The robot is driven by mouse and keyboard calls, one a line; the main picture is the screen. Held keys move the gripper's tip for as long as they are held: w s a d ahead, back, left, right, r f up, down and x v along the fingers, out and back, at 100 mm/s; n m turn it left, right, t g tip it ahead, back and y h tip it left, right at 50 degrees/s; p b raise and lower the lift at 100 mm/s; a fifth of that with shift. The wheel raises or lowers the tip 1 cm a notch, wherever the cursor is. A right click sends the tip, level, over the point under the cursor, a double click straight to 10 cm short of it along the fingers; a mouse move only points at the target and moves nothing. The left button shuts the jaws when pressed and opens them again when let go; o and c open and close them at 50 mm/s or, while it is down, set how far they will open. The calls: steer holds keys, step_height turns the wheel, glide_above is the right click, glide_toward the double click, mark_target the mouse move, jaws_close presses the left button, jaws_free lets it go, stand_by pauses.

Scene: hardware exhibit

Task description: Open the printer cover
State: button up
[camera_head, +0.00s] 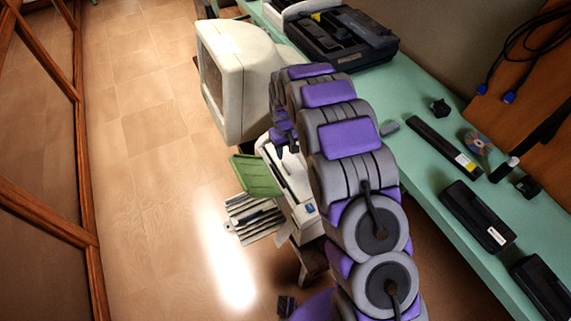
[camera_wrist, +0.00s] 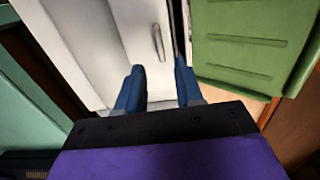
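The printer (camera_head: 298,190) is white and stands below and beside my arm in the head view, partly hidden by it. A green panel (camera_head: 258,176) sticks out from its left side. In the wrist view, the printer's white top (camera_wrist: 95,35) fills the upper middle, with a slim grey handle-like slot (camera_wrist: 158,42). The green panel (camera_wrist: 245,40) lies to its right. My gripper (camera_wrist: 159,66) is open and empty, its two blue fingers apart, pointing at the white surface near the slot. I cannot tell whether they touch it. In the head view, my arm largely hides the gripper.
A beige monitor (camera_head: 240,80) stands close beyond the printer. A pale green table (camera_head: 440,190) on the right holds a black device (camera_head: 335,38), a disc (camera_head: 478,142) and several black cartridges. A slatted tray (camera_head: 252,217) juts out below the green panel. Open floor (camera_head: 150,190) lies left.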

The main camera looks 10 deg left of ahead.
mark_target(286, 165)
step_height(286, 165, down, 8)
steer(key=shift+r+b, duration=0.15)
steer(key=shift+b, duration=0.3)
jaws_close()
stand_by(1.3)
